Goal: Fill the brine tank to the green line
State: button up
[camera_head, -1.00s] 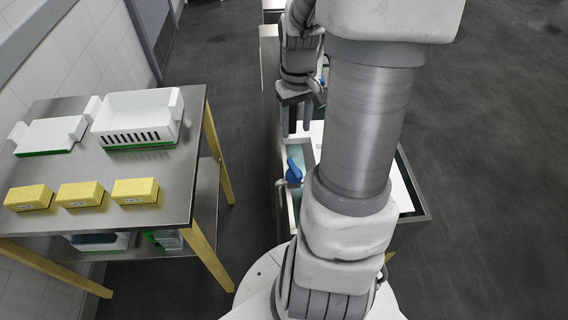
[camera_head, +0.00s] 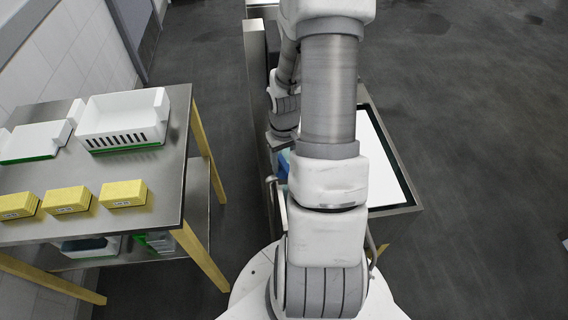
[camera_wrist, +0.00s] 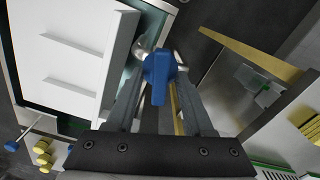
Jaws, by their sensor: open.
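The brine tank (camera_head: 405,205) is a steel box beside my base with a white panel on top. In the wrist view its steel rim and the white panel (camera_wrist: 70,50) fill the upper left, with a narrow strip of teal liquid beside the panel. A blue valve handle (camera_wrist: 159,78) on a metal tap stands at the tank's edge. My gripper (camera_wrist: 159,88) is open, with its fingers on either side of the blue handle; I cannot tell whether they touch it. In the head view the handle (camera_head: 283,165) is partly hidden by my arm. I cannot see the green line.
A steel table (camera_head: 165,205) with yellow legs stands at the left. It holds white trays (camera_head: 125,120) and yellow blocks (camera_head: 68,200), with more containers on its lower shelf. Another blue knob (camera_wrist: 12,146) is at the wrist view's lower left. Floor at the right is clear.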

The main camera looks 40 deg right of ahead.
jog(key=shift+f, duration=0.55)
grip_shut()
